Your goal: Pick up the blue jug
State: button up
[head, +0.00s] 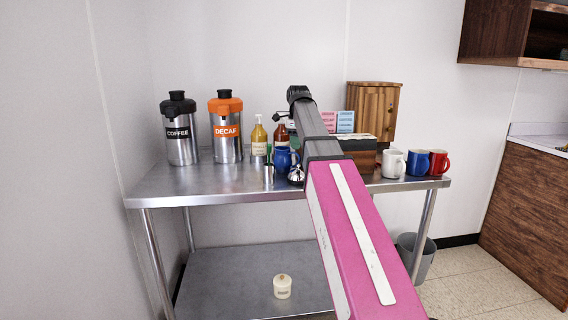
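The blue jug (282,160) stands upright on the steel table (215,182), left of my arm and near the table's middle. Its handle is on its right side. My arm reaches up from the lower right, over the table, to a dark joint.
Small metal items (268,174) stand close in front of the jug, and bottles (259,136) stand behind it. Coffee (181,136) and decaf (226,136) dispensers are at left. White (393,164), blue (417,164) and red (439,163) mugs are at right. The front left tabletop is clear.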

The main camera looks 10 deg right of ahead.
aim_at(287, 161)
jog(key=shift+s+f, duration=0.1)
jog(key=shift+f, duration=3.2)
grip_shut()
